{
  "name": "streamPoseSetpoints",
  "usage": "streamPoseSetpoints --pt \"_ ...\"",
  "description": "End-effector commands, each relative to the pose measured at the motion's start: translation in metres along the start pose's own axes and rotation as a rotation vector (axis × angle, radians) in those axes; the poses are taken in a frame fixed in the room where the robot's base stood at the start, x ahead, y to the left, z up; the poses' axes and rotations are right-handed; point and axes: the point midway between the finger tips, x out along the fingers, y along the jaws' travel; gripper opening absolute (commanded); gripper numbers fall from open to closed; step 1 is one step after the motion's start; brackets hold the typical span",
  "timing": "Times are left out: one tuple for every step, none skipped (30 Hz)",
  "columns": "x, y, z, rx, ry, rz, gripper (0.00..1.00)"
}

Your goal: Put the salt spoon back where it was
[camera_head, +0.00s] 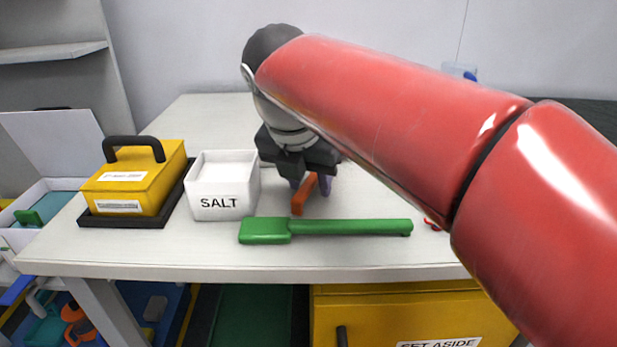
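A green spoon-like tool (325,228) lies flat on the white table, its blocky head to the left and its handle to the right. It is in front of a white open-topped box marked SALT (222,190). I cannot tell whether this is the salt spoon. My gripper (311,185) points down behind the green tool and right of the salt box, with purplish fingertips. An orange stick-like thing (303,198) shows between the fingertips, slanting down toward the table. Whether the fingers grip it is hidden by the angle. My arm covers the table's right part.
A yellow case with a black handle (136,182) stands on a black tray (125,220) at the table's left. A small red thing (432,223) is partly behind my arm. A yellow SET ASIDE cabinet (375,318) is below the table. The table's front strip is clear.

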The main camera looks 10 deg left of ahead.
Motion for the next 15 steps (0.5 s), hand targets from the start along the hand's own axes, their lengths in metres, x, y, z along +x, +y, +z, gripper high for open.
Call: streamPoseSetpoints --pt "0.000 0.000 0.000 0.000 0.000 0.000 0.37" --pt "0.000 0.000 0.000 0.000 0.000 0.000 0.37" --pt "0.000 0.000 0.000 0.000 0.000 0.000 0.37" --pt "0.000 0.000 0.000 0.000 0.000 0.000 0.37" --pt "0.000 0.000 0.000 0.000 0.000 0.000 0.37" --pt "0.000 0.000 0.000 0.000 0.000 0.000 0.37" --pt "-0.001 0.000 0.001 0.000 0.000 0.000 0.37" --pt "-0.003 0.000 0.001 0.000 0.000 0.000 0.37" --pt "-0.005 0.000 0.002 0.000 0.000 0.000 0.37" --pt "-0.009 0.000 0.002 0.000 -0.001 0.001 0.37" --pt "-0.013 0.000 0.002 0.000 -0.001 0.002 0.37" --pt "-0.019 0.001 0.002 0.000 -0.002 0.002 0.37" --pt "-0.025 0.001 0.002 0.000 -0.002 0.003 0.37" --pt "-0.031 0.001 0.003 0.000 -0.002 0.003 0.37" --pt "-0.040 0.000 0.003 0.001 -0.002 0.003 0.37"
